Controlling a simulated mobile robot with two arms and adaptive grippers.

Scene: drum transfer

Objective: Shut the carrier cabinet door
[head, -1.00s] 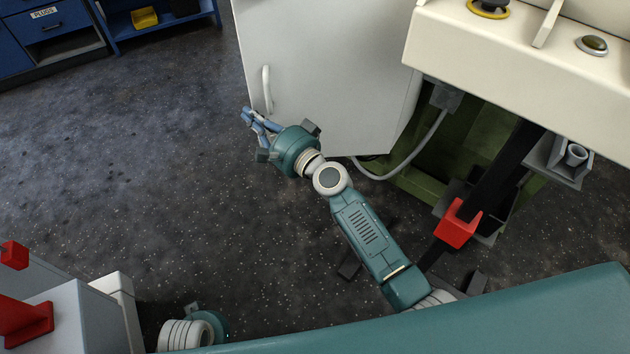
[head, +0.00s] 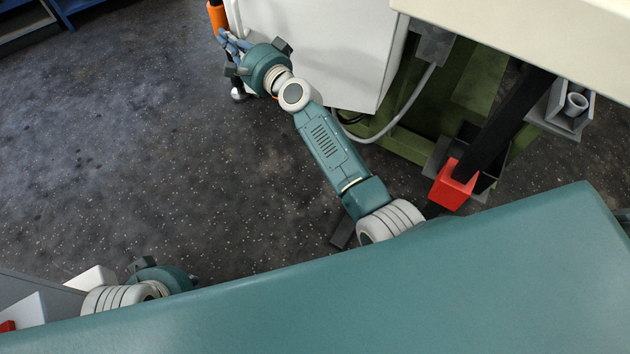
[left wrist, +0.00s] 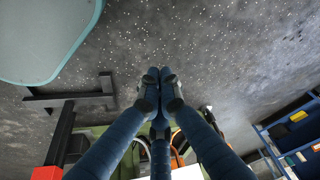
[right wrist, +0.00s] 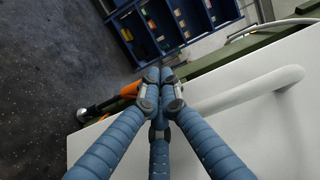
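The white cabinet door (head: 320,45) is at the upper middle of the head view, and its upper part is cut off. Its pale bar handle (right wrist: 245,92) shows in the right wrist view. My right gripper (head: 226,42) is at the door's left side in the head view. In the right wrist view my right gripper (right wrist: 160,76) has its fingertips together beside the handle, in front of the door face; contact is unclear.
Right of the door are a grey cable (head: 405,118), a green frame (head: 420,135) and a red block (head: 452,184). The floor at left is open.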

